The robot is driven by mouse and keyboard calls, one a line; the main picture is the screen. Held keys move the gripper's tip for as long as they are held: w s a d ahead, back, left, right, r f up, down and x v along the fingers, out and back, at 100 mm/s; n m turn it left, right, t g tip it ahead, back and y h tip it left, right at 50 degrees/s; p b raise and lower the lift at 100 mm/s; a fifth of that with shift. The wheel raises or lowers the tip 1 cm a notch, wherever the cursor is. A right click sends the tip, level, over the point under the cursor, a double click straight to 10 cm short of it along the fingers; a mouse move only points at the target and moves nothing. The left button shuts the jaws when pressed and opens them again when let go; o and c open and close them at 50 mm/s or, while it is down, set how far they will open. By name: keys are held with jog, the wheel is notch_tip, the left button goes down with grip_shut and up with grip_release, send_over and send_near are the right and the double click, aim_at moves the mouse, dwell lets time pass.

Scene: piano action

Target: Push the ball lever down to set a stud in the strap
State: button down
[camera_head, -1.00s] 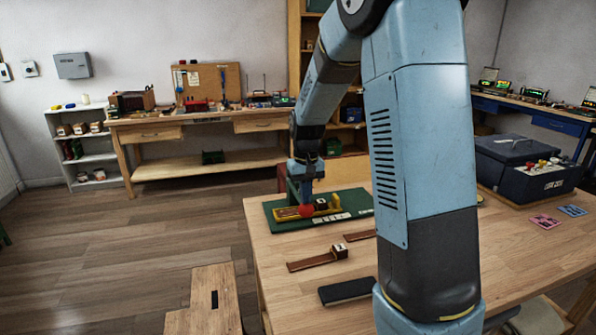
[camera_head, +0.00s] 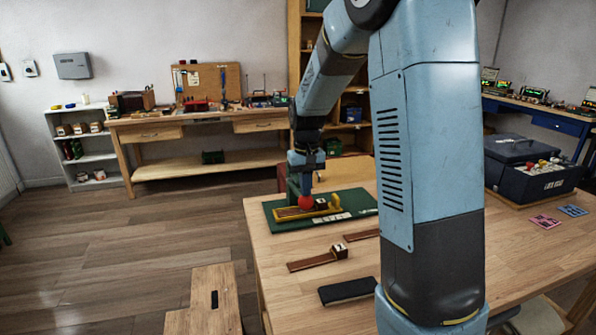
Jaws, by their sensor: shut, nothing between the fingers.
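The ball lever's red ball (camera_head: 306,202) stands over the yellow press base (camera_head: 322,213) on the green mat (camera_head: 357,197). A brown strap (camera_head: 290,213) seems to lie along the base under the ball; any stud in it is too small to see. My gripper (camera_head: 305,190) is shut and empty, pointing down just above the ball. I cannot tell whether its tips touch the ball. The green press frame (camera_head: 293,190) is partly behind my gripper.
A brown strap with a small block (camera_head: 312,262) lies in front of the mat, with another brown strap (camera_head: 362,235) to its right. A black flat case (camera_head: 347,290) lies nearer. A dark blue box (camera_head: 530,170) stands at the right. The table's front left is clear.

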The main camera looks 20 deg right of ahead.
notch_tip(320, 180, up, 12)
dwell(1.5)
jog(key=shift+f, duration=0.1)
jog(key=s+r+t, duration=0.2)
jog(key=s+t, duration=0.3)
jog(key=s, duration=2.3)
jog(key=shift+s+a+t, duration=0.2)
jog(key=shift+s+t, duration=0.1)
jog(key=shift+s, duration=0.05)
